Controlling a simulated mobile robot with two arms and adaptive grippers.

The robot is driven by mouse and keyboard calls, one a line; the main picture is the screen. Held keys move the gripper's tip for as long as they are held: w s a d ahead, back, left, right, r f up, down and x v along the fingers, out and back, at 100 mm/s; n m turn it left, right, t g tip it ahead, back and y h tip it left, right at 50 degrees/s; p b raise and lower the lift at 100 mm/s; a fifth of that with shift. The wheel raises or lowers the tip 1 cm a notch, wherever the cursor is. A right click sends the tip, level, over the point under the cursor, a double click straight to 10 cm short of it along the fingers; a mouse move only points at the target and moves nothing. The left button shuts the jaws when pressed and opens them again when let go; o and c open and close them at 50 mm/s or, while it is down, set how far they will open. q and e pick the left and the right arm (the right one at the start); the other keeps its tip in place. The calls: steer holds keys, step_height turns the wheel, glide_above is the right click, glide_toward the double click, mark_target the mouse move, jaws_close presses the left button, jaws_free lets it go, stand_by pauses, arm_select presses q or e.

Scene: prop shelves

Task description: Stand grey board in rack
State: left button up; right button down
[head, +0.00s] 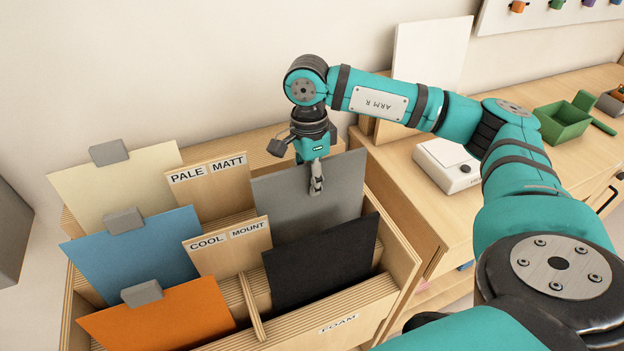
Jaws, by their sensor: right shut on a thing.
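The grey board (285,217) stands tilted in the back right part of the wooden rack (402,262), behind the black board (322,262). My right gripper (316,188) points down and is shut on the grey board at its upper edge. The board's lower part is hidden behind the black board, so I cannot tell whether it touches the rack floor. My left gripper is out of the picture.
Cream (115,190), blue (135,258) and orange (160,318) boards with grey clips stand on the rack's left side. Wooden dividers labelled PALE MATT (212,190) and COOL MOUNT (228,250) stand mid-rack. A bench at right holds a white box (447,165) and green bin (562,124).

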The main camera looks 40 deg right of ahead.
stand_by(0.3)
steer(key=c, duration=1.3)
jaws_free()
steer(key=shift+f, duration=0.1)
steer(key=r, duration=0.8)
steer(key=w+r, duration=0.1)
steer(key=r, duration=0.3)
steer(key=shift+d, duration=0.1)
